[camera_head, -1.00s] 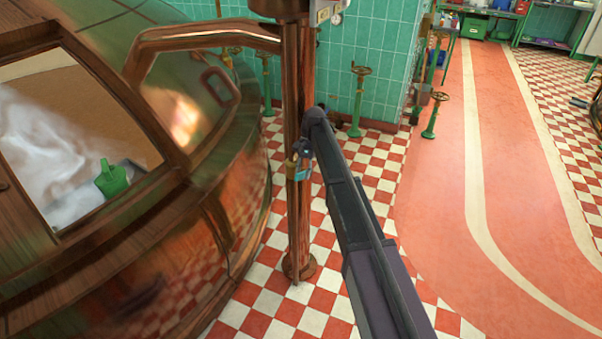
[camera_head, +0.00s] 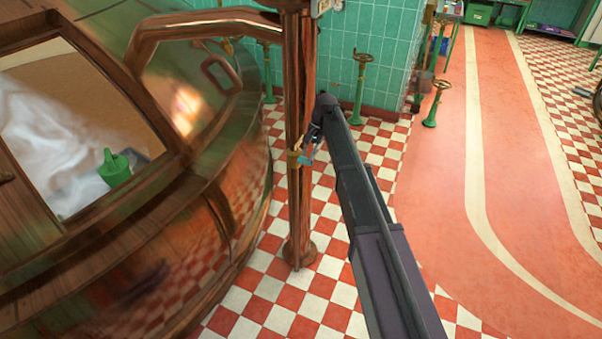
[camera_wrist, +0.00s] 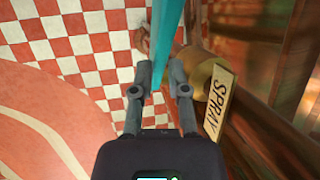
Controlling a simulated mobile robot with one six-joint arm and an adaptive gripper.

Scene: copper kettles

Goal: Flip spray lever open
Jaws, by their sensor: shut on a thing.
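The spray lever (camera_wrist: 161,42) is a long turquoise bar in the wrist view, running up from between my fingertips out of the top of the picture. My gripper (camera_wrist: 159,88) is shut on it. A tan sign reading SPRAY (camera_wrist: 218,100) and a brass fitting (camera_wrist: 195,78) sit just right of the fingers. In the head view my gripper (camera_head: 304,155) is small, against the copper pipe (camera_head: 300,205). The lever's turquoise end (camera_head: 303,160) shows there beside the pipe. The lever's pivot is partly hidden by my fingers.
A large copper kettle (camera_head: 200,215) with an open hatch fills the left, with a green container (camera_head: 115,168) inside. Green valve stands (camera_head: 358,90) stand by the tiled wall (camera_head: 380,40).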

